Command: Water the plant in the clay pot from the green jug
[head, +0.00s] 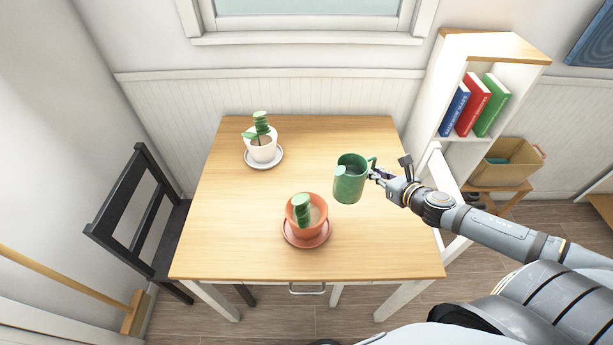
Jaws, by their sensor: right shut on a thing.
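The green jug (347,187) is to the right of the clay pot and a little farther back. My right gripper (376,176) is shut on the jug's handle side, coming in from the right. The jug looks upright or nearly so, with its dark opening facing up. The clay pot (307,226) stands on a reddish saucer (294,239) near the table's front middle. A green plant (302,205) grows in it. I cannot tell surely how high the jug is above the table. My left gripper is not in view.
A white pot (263,151) with another green plant stands on a pale saucer (279,158) at the table's back left. The rest of the wooden table (225,232) is clear. A black chair (128,215) is at left, a white chair (450,182) at right, near a bookshelf (445,95).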

